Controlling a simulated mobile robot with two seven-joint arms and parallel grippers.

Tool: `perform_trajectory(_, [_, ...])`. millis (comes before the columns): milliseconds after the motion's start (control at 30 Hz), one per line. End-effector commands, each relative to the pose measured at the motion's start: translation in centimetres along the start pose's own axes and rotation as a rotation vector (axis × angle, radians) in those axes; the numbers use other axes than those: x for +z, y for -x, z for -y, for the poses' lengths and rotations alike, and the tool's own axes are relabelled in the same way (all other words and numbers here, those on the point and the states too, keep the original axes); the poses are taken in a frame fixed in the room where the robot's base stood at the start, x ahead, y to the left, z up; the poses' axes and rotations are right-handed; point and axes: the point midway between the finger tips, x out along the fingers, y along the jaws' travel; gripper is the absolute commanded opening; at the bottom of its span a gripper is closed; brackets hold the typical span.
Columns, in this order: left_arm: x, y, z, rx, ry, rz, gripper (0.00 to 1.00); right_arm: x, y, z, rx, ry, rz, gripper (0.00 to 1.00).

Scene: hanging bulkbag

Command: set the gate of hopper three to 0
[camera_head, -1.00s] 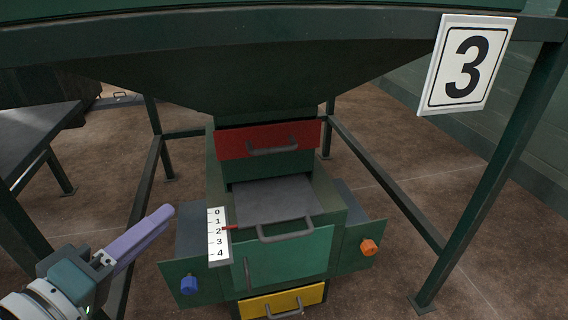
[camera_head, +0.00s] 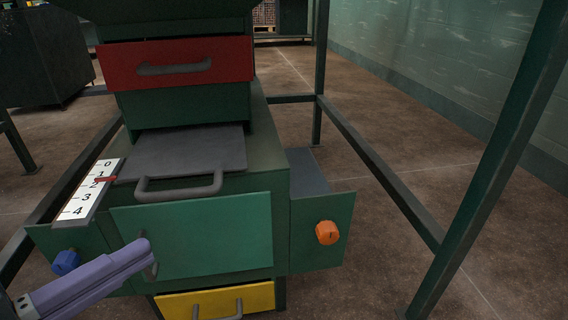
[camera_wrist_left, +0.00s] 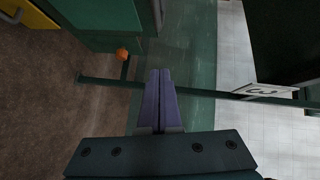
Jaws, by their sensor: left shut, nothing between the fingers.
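The hopper's gate is a grey sliding plate (camera_head: 190,150) with a grey bar handle (camera_head: 180,188) at its front edge. A white scale (camera_head: 88,192) marked 0 to 4 lies left of the plate. The red pointer (camera_head: 106,180) sits near the 2, on the side toward 1. My left gripper (camera_head: 143,247) has lilac fingers, shut and empty, below the gate handle and in front of the green door (camera_head: 215,235). Its shut fingers also show in the left wrist view (camera_wrist_left: 160,76). The number 3 sign (camera_wrist_left: 266,91) shows there too. My right gripper is out of view.
A red drawer (camera_head: 176,62) is above the gate and a yellow drawer (camera_head: 220,301) below. A blue knob (camera_head: 66,262) and an orange knob (camera_head: 327,232) flank the door. A green frame post (camera_head: 490,160) stands at right; the floor between is clear.

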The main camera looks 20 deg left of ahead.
Motion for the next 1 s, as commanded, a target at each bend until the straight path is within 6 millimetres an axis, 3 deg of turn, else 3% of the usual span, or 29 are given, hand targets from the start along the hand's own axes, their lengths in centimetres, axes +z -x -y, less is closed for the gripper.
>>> perform_trajectory(400, [0.4,-8.7,0.0,-0.005,-0.001,-0.002,0.00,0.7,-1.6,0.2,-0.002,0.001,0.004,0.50])
perform_trajectory(633, [2.5,-10.5,-0.1,-0.003,0.004,0.000,0.00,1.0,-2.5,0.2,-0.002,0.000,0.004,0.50])
perform_trajectory(1000, [2.8,-10.9,0.1,-0.002,0.007,0.001,0.00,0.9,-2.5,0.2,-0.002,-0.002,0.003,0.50])
